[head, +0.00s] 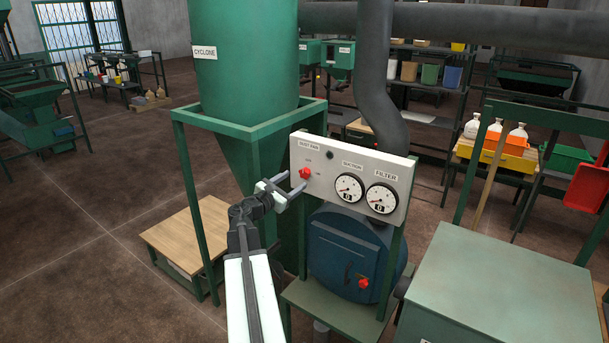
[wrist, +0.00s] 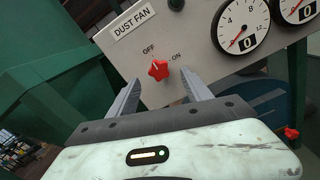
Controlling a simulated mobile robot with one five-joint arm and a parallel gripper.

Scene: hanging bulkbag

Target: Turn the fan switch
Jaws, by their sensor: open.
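The fan switch is a red star-shaped knob (wrist: 159,70) on a white panel (wrist: 200,35), below a label reading DUST FAN and beside the marks OFF and ON. In the head view the knob (head: 305,173) is at the panel's left. My gripper (wrist: 158,82) is open, its two grey fingers reaching toward the panel on either side of the knob in the wrist view. The head view also shows my gripper (head: 287,182) close to the panel's left edge. I cannot tell whether the fingers touch the knob or panel. Nothing is held.
Two dials (head: 349,188) (head: 381,198) sit right of the knob. A black knob (wrist: 176,4) is above it. A blue drum housing (head: 340,255) with a red knob (head: 363,283) stands below. The green cyclone frame (head: 190,190) stands to the left.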

